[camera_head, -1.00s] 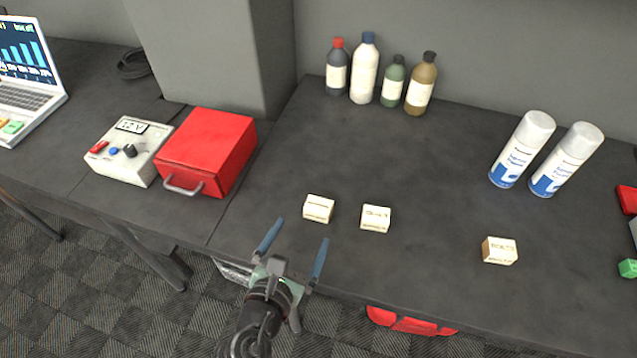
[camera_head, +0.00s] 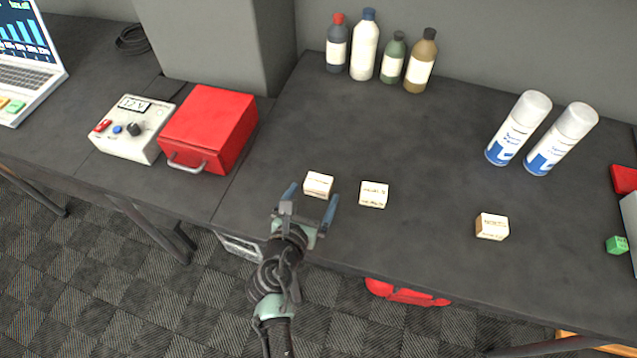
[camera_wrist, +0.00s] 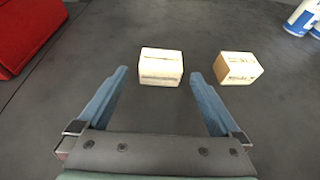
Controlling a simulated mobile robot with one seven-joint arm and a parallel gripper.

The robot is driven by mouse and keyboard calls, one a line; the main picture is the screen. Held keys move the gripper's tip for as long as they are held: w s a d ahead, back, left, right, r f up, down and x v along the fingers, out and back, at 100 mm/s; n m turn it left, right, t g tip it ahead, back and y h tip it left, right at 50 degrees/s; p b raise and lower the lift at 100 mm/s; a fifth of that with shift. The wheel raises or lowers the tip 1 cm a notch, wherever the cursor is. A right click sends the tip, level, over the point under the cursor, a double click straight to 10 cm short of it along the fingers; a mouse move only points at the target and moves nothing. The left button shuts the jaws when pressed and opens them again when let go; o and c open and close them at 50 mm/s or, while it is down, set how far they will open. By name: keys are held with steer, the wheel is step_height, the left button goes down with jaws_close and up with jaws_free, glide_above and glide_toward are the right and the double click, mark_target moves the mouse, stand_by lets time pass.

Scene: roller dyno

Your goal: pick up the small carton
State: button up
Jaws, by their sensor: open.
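Three small cream cartons sit on the dark table. The left carton (camera_head: 318,184) is just ahead of my gripper (camera_head: 312,194), between the lines of its two blue fingers. The middle carton (camera_head: 374,194) is a short way right of the gripper, and the right carton (camera_head: 491,226) is farther right. In the wrist view, the left carton (camera_wrist: 161,67) lies ahead of the gap between the open fingers (camera_wrist: 160,80). The middle carton (camera_wrist: 239,68) is beyond the right finger. My gripper is open and empty.
A red box (camera_head: 210,128) and a grey-white control unit (camera_head: 132,127) stand to the left. Several bottles (camera_head: 364,45) stand at the back, and two spray cans (camera_head: 519,128) at the right. A green block (camera_head: 616,245) lies at the right edge. The table's centre is clear.

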mark_target(316, 190)
steer(key=shift+x, duration=2)
steer(key=shift+r, duration=0.2)
steer(key=shift+c, duration=0.2)
steer(key=c, duration=1.4)
